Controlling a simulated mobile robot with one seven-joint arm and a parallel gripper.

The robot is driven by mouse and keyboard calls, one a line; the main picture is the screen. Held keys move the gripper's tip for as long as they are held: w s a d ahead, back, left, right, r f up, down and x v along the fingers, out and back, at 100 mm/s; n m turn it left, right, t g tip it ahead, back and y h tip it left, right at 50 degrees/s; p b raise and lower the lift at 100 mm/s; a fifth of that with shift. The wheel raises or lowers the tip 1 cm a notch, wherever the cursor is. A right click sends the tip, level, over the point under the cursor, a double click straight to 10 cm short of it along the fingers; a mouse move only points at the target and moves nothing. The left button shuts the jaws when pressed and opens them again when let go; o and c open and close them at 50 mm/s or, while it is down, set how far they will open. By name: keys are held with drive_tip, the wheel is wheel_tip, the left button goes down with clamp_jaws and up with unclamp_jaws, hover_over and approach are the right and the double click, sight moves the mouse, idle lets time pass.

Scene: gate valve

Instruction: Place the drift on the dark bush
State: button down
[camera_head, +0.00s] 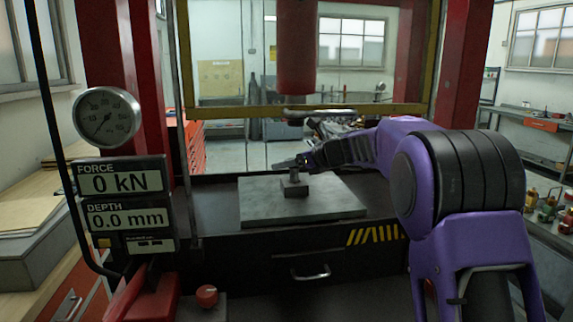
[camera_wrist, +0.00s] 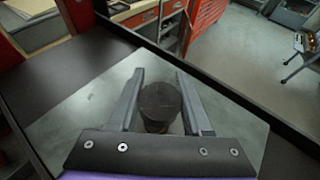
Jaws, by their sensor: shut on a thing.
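My gripper (camera_head: 288,163) is over the press plate, coming in from the right. In the wrist view its two grey fingers (camera_wrist: 160,92) stand on either side of a dark round-topped cylinder, which I take as the drift (camera_wrist: 160,100). The drift (camera_head: 295,174) looks upright and small in the head view, just above a low dark block (camera_head: 295,188) on the plate. I cannot make out the dark bush apart from this block. The drift's lower end is hidden, so I cannot tell whether it touches what is below.
The grey steel plate (camera_head: 345,206) lies on the black press bed, mostly bare around the block. The red press ram (camera_head: 297,50) hangs above. A yellow frame (camera_head: 370,110) crosses behind. The gauge (camera_head: 107,117) and readouts, showing 0 kN and 0.0 mm, stand at left.

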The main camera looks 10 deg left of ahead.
drive_tip(key=shift+f, duration=0.1)
drive_tip(key=shift+c, duration=1.7)
unclamp_jaws()
drive_tip(key=shift+f, duration=0.1)
drive_tip(key=shift+r, duration=0.3)
drive_tip(key=v, duration=1.2)
drive_tip(key=shift+f+b, duration=0.25)
drive_tip(key=shift+b, duration=0.55)
